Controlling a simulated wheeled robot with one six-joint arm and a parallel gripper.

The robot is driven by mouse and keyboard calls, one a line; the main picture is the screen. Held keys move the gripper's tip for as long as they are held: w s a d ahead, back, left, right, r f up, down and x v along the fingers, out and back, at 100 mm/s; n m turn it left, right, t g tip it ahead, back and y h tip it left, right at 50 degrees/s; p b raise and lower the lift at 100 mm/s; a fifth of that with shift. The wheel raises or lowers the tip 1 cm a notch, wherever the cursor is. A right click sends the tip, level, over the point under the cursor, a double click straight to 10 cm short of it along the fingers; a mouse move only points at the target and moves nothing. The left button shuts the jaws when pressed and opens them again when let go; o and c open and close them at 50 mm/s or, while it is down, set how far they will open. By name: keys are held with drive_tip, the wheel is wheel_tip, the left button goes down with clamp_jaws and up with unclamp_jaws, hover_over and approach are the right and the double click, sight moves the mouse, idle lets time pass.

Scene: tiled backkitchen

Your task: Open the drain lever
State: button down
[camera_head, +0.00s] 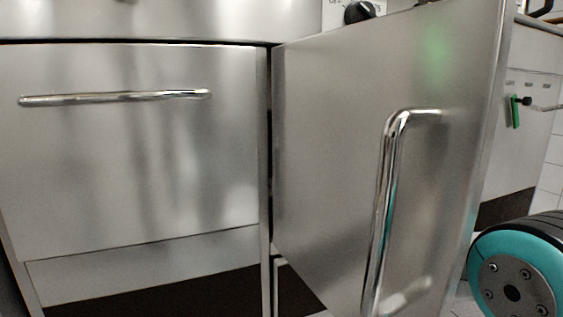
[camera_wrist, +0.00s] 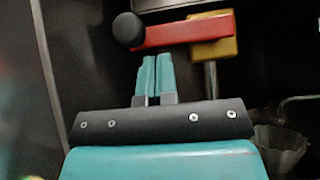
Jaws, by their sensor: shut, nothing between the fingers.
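A red lever (camera_wrist: 190,30) with a round black knob (camera_wrist: 129,29) at its left end shows in the wrist view. It lies nearly level, in front of a yellow block (camera_wrist: 214,46). I take this to be the drain lever. My gripper (camera_wrist: 156,58) is shut and empty, its two teal fingers side by side. The fingertips are just below the lever in the picture, right of the knob; I cannot tell whether they touch it. The head view shows neither the red lever nor my gripper.
In the head view a steel door (camera_head: 335,150) with an upright bar handle (camera_head: 383,200) stands swung open. A closed steel front (camera_head: 140,160) is at left. A small green lever (camera_head: 515,111) is at far right. A metal pipe (camera_wrist: 211,80) drops below the yellow block.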

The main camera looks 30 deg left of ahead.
drive_tip(key=shift+w+a+r+p, duration=0.1)
drive_tip(key=shift+a+r+p, duration=0.25)
drive_tip(key=shift+a+r, duration=0.05)
drive_tip(key=shift+a, duration=0.15)
drive_tip(key=shift+r+p, duration=0.15)
drive_tip(key=shift+p, duration=0.35)
